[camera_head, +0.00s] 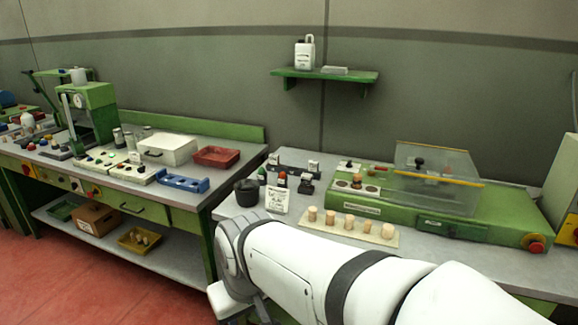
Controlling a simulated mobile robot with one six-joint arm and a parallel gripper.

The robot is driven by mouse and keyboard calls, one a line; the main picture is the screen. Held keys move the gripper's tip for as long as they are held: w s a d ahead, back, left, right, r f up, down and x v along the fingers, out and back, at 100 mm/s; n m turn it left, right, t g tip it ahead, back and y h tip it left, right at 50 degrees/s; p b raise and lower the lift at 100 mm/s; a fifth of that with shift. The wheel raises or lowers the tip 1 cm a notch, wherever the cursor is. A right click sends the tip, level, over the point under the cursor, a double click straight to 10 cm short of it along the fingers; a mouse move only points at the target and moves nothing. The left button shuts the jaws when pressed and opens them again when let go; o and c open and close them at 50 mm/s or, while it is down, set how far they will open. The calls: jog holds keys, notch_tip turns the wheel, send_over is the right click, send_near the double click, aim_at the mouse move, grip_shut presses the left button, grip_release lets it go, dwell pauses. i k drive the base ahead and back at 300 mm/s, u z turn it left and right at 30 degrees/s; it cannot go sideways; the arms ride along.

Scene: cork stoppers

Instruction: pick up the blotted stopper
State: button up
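Several cork stoppers stand upright in a row on a pale board (322,228) near the front of the right-hand bench. The leftmost stopper (312,214) and the rightmost stopper (387,231) mark the ends of the row. They are small in the picture, and I cannot tell which one is blotted. My white arm (300,262) reaches in from the lower right, in front of the board. Its wrist (226,298) bends down at the bottom edge, left of the stoppers. I cannot make out my gripper's fingers.
A white card with writing (277,199) and a black cup (247,192) stand left of the board. A green machine (440,205) with a clear cover is behind it. Another bench (110,178) on the left holds boxes and trays. A gap separates the benches.

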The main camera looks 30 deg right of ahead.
aim_at(356, 179)
jog(key=z, duration=0.7)
jog(key=i, duration=1.1)
jog(key=z, duration=0.6)
jog(key=k, duration=0.8)
jog(key=z, duration=0.2)
jog(key=i, duration=0.85)
jog(key=u, duration=0.1)
